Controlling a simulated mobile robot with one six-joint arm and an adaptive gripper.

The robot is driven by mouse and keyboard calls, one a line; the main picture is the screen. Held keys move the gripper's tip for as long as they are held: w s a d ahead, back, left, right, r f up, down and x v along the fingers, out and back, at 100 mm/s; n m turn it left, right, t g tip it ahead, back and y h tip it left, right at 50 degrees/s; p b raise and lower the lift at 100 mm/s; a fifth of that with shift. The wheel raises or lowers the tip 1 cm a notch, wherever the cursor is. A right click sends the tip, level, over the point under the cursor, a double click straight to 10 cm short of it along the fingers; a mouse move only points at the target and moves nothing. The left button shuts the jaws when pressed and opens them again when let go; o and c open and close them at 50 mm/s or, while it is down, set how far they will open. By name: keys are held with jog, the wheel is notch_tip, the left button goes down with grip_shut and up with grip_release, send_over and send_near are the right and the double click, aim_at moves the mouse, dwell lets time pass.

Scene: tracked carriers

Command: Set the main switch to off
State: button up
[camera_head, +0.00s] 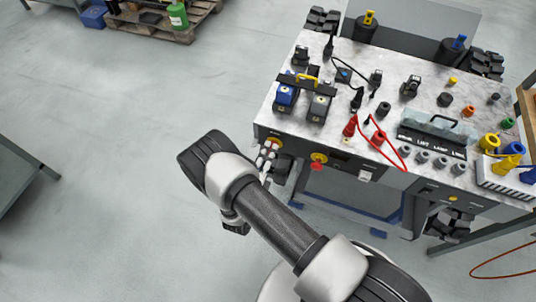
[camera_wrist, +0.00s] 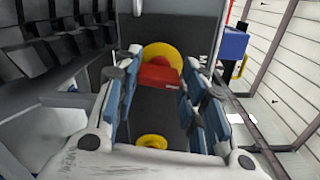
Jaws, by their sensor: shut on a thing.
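The main switch is a red handle (camera_wrist: 158,75) on a round yellow plate (camera_wrist: 166,52), straight ahead in the wrist view. My gripper (camera_wrist: 157,84) has its blue-padded fingers on both sides of the red handle and is shut on it. In the head view my gripper (camera_head: 265,163) is at the left end of the carrier's front panel, just in front of a yellow plate (camera_head: 274,142). The fingers and arm hide most of the handle there, so I cannot read its setting.
A second red knob on yellow (camera_head: 318,160) sits right of my gripper on the same panel. The marble-look top (camera_head: 329,134) carries plugs, blocks, a red cable (camera_head: 397,154) and a black handle case (camera_head: 432,132). Open floor lies to the left.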

jog(key=shift+f+n, duration=0.1)
jog(key=shift+n, duration=0.8)
jog(key=o, duration=1.1)
jog(key=shift+c, duration=0.2)
jog(key=shift+s, duration=0.1)
jog(key=v, duration=1.1)
jog(key=shift+s+a, duration=0.15)
jog(key=shift+s, duration=0.25)
